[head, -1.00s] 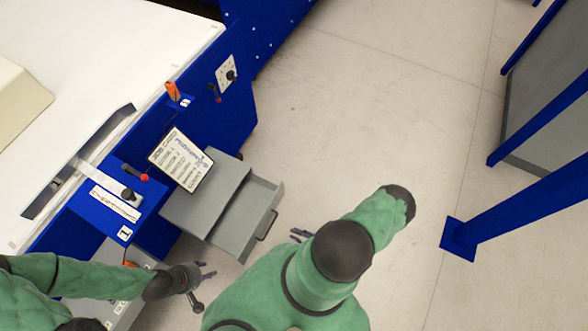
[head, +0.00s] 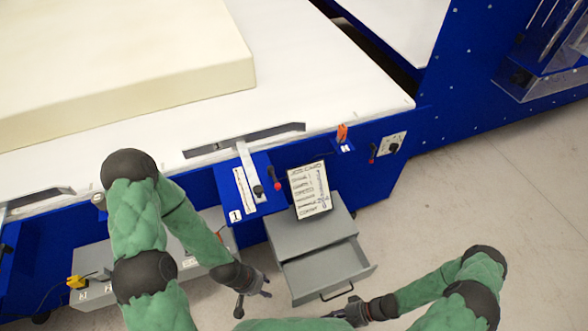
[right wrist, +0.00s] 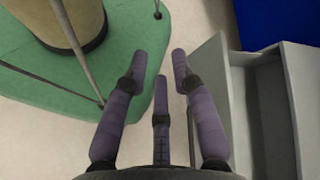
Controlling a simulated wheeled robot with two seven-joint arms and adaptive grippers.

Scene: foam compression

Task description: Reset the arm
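My left arm comes in from the left in the head view. Its gripper (head: 253,293) hangs in front of the blue machine, left of the open grey drawer, with its dark fingers apart and nothing visible between them. My right gripper (head: 343,313) is low in the head view, just below the drawer, and partly hard to make out. In the right wrist view, the right gripper (right wrist: 160,66) has its three purple-grey fingers spread and empty, over pale floor.
The grey drawer (head: 325,272) stands open under a written sign (head: 310,190). A cream foam block (head: 120,75) lies on the white table (head: 330,75) of the blue machine. A grey box (head: 95,258) sits at lower left. The floor at right is clear.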

